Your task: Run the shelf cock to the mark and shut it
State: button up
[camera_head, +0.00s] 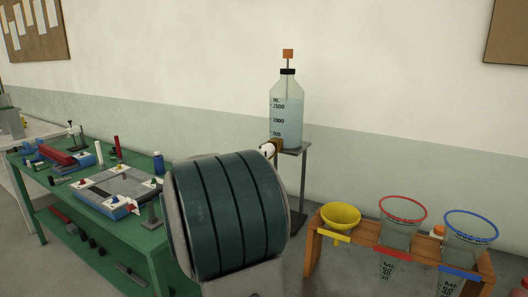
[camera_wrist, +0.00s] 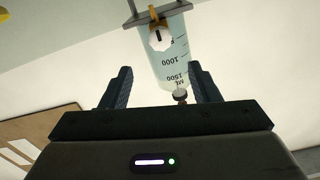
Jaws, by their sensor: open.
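A clear bottle (camera_head: 288,112) of pale blue liquid stands on a grey shelf stand (camera_head: 303,180). It has a black cap, an orange-topped rod and marks for 500, 1000 and 1500 ML. The shelf cock (camera_head: 267,150), a white knob on an orange-brown body, sits low on the bottle. In the wrist view, which is upside down, the cock (camera_wrist: 160,39) faces me with a dark slot on its white face. My gripper (camera_wrist: 162,82) is open and empty, with the cock beyond and between its fingers, apart from them. My arm hides the gripper in the head view.
A wooden rack (camera_head: 403,249) at the right holds a yellow funnel (camera_head: 341,215), a red-rimmed cone (camera_head: 402,212) and a blue-rimmed cone (camera_head: 470,228), the cones with ML marks. A green bench (camera_head: 150,243) with a tray and several tools stands at the left.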

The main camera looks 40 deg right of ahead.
jog(key=p+x, duration=0.1)
jog(key=x, duration=1)
jog(key=shift+d+p, duration=0.3)
jog(key=shift+w, duration=0.1)
jog(key=shift+c, duration=0.4)
jog(key=c, duration=0.9)
